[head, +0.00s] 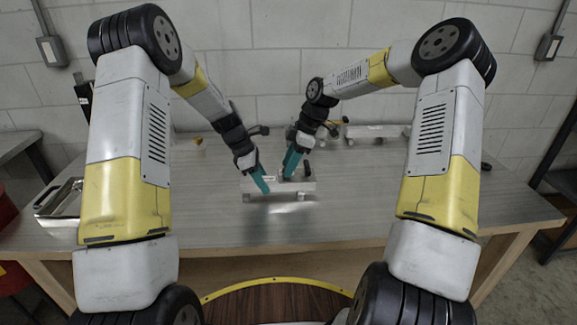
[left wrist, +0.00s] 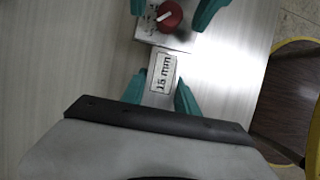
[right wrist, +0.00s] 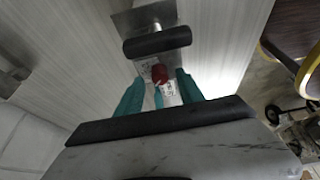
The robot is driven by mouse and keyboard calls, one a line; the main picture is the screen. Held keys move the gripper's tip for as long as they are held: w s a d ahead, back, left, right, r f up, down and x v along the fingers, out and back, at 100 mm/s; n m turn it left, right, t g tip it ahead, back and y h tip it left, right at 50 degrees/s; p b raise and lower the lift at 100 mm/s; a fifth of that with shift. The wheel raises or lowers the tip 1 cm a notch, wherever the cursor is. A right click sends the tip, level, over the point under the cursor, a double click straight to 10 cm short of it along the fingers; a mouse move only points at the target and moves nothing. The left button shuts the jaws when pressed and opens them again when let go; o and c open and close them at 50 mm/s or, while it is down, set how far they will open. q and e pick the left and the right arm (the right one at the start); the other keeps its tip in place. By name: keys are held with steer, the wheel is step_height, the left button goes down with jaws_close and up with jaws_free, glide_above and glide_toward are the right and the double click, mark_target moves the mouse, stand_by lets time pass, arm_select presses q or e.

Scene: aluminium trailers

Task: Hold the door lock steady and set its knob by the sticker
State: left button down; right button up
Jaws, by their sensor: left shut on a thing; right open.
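The door lock (head: 251,186) is a pale metal body lying on the table in the head view. Its sticker (left wrist: 163,72) reads "15 mm" in the left wrist view. Its round red knob (left wrist: 174,17) has a white pointer and also shows in the right wrist view (right wrist: 159,75). A black bar (right wrist: 157,43) and a metal plate show beyond the knob. My left gripper (head: 266,186) is shut on the lock body, its teal fingers either side of the sticker end. My right gripper (right wrist: 161,80) is open, its fingers either side of the knob with gaps visible.
A metal tray (head: 58,208) sits at the table's left edge. My two grippers are close together over the lock. The front of the table (head: 190,225) is clear.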

steer(key=shift+a+f, duration=0.15)
steer(key=shift+f, duration=0.15)
jaws_close()
